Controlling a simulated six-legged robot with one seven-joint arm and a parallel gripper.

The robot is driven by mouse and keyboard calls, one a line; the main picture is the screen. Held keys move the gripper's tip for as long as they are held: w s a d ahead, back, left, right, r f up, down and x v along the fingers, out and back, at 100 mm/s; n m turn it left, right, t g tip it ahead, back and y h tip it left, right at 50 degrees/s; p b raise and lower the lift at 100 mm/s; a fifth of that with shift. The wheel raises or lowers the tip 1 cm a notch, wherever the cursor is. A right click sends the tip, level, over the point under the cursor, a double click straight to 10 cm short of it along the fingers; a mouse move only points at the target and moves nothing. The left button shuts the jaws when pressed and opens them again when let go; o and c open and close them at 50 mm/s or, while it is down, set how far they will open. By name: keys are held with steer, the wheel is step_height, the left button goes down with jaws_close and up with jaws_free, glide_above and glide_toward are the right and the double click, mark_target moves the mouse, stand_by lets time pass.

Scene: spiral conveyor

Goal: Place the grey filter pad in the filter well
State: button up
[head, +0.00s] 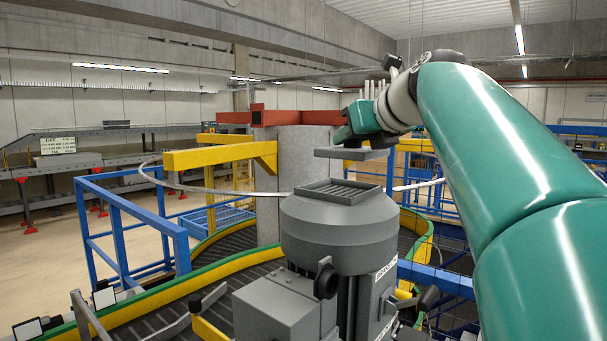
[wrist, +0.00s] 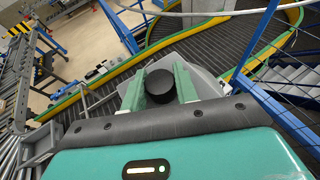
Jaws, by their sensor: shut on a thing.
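The grey filter pad (head: 350,153) is a flat square plate. It hangs roughly level just above the filter well (head: 341,192), with a visible gap between them. The well is a square framed recess with slats on top of a round grey machine housing (head: 338,235). My gripper (head: 354,138) is above the pad. In the wrist view my gripper (wrist: 160,90) is shut on a round black knob (wrist: 160,84), apparently the pad's grip. The well cannot be made out in the wrist view, and how its edges line up with the pad is hard to tell.
A grey concrete column (head: 303,158) stands behind the housing. Yellow beams (head: 221,155) and blue railings (head: 128,225) flank it on the left. The dark spiral conveyor with a green and yellow edge (head: 165,292) curves around the housing. The air directly above the well holds only the pad.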

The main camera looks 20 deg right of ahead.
mark_target(339, 193)
steer(key=w+f, duration=0.3)
steer(key=f, duration=0.1)
steer(key=shift+a, duration=0.35)
steer(key=f, duration=0.3)
steer(key=shift+w+f, duration=0.1)
steer(key=shift+w, duration=0.25)
steer(key=shift+s+a+f, duration=0.1)
steer(key=shift+f, duration=0.2)
steer(key=o, duration=1)
steer(key=shift+c, duration=0.2)
